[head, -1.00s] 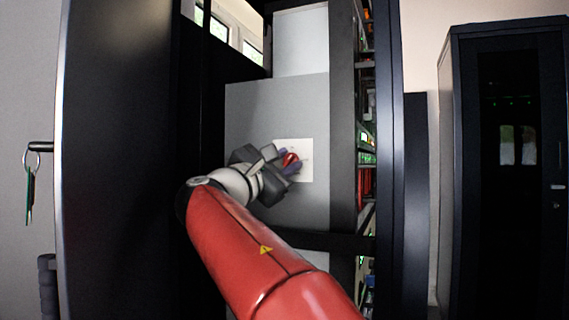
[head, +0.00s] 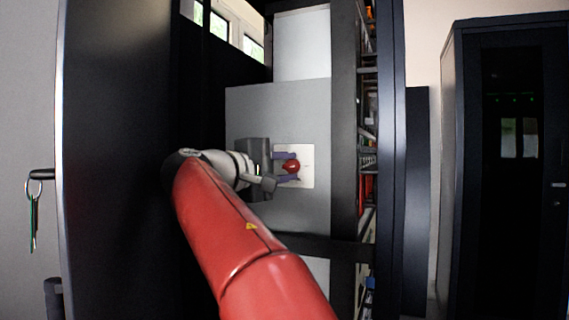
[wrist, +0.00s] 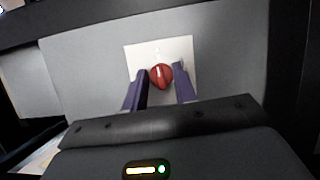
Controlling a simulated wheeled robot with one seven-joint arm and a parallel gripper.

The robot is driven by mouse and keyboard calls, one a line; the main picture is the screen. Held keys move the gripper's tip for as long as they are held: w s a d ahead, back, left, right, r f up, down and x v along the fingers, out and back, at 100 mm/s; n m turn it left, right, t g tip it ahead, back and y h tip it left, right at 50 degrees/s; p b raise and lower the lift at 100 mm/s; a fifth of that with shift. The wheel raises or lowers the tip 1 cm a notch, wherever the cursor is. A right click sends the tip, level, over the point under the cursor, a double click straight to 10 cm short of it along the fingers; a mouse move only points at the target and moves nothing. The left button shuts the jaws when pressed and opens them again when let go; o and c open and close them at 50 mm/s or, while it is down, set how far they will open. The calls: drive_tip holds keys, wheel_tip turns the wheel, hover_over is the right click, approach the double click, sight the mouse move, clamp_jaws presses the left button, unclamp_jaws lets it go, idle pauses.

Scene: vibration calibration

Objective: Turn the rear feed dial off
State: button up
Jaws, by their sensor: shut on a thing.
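The red round dial (head: 291,166) sits on a white square plate (head: 307,176) fixed to a grey panel. It also shows in the wrist view (wrist: 161,77), with a pale line on its face running roughly up the picture. My gripper (head: 296,167) comes from the left, with one purple finger above the dial and one below. In the wrist view its fingers (wrist: 161,70) stand on the dial's left and right sides. It is shut on the dial. Small print on the plate (wrist: 184,48) is too blurred to read.
The grey panel (head: 250,105) is inside an open black cabinet. A black door with keys (head: 34,215) stands at left. Racks with cables and lights (head: 367,140) are close at right of the panel. Another black cabinet (head: 500,230) stands farther right.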

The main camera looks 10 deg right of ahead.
drive_tip(key=shift+m, duration=0.4)
drive_tip(key=o, duration=1)
drive_tip(key=shift+f, duration=0.1)
